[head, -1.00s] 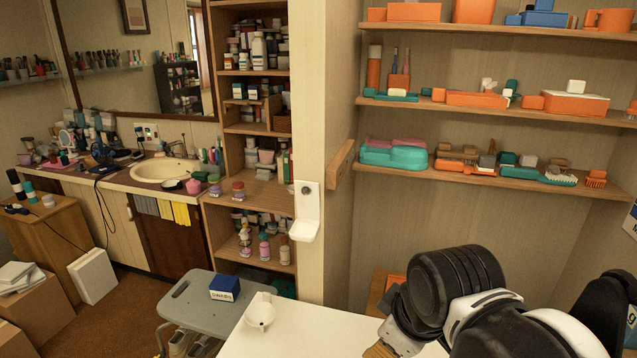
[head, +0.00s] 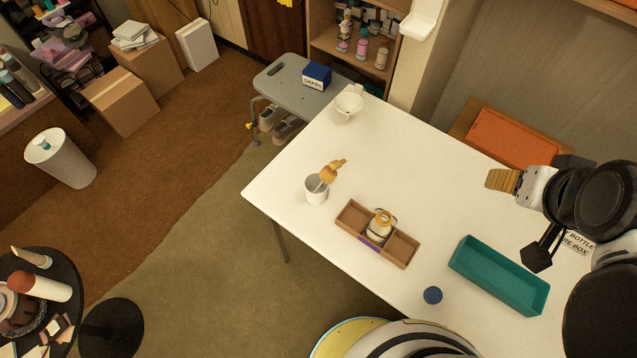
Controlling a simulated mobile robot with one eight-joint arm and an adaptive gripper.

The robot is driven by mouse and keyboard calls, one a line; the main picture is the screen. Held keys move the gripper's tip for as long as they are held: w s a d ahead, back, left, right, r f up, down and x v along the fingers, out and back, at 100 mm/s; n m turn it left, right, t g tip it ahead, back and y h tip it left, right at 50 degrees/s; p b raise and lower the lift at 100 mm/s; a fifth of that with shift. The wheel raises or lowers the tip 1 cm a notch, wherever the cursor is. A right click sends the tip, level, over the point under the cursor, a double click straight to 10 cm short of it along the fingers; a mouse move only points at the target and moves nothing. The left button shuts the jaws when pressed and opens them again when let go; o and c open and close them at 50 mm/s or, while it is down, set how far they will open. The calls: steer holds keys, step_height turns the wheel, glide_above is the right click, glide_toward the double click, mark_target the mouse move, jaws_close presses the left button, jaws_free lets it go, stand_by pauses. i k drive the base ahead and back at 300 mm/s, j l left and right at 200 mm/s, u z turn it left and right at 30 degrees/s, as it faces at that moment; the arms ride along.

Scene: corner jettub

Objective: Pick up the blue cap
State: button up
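The blue cap (head: 432,295) is a small round disc lying on the white table (head: 290,185) near its front edge, in the head view. It lies between the wooden divided tray and the teal box, apart from both. My gripper (head: 512,217) is above the right side of the table, up and to the right of the cap and well apart from it. One tan ridged finger pad and a black finger part show. The rest of the gripper is partly hidden by my arm, and I see nothing held in it.
A wooden divided tray (head: 350,217) holds a small bottle (head: 381,224) with a yellowish top. A teal box (head: 500,275) stands right of the cap. A white cup (head: 316,190) with a tan item and a white jug (head: 349,104) stand farther left. The table's middle is clear.

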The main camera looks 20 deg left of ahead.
mark_target(433, 296)
steer(key=k, duration=0.55)
steer(key=j+z, duration=0.25)
steer(key=j, duration=0.2)
steer(key=j+z, duration=0.25)
steer(key=j, duration=0.2)
steer(key=j+z, duration=0.2)
steer(key=j, duration=0.25)
steer(key=k+j+z, duration=0.25)
steer(key=j, duration=0.15)
steer(key=j+z, duration=0.25)
steer(key=j, duration=0.2)
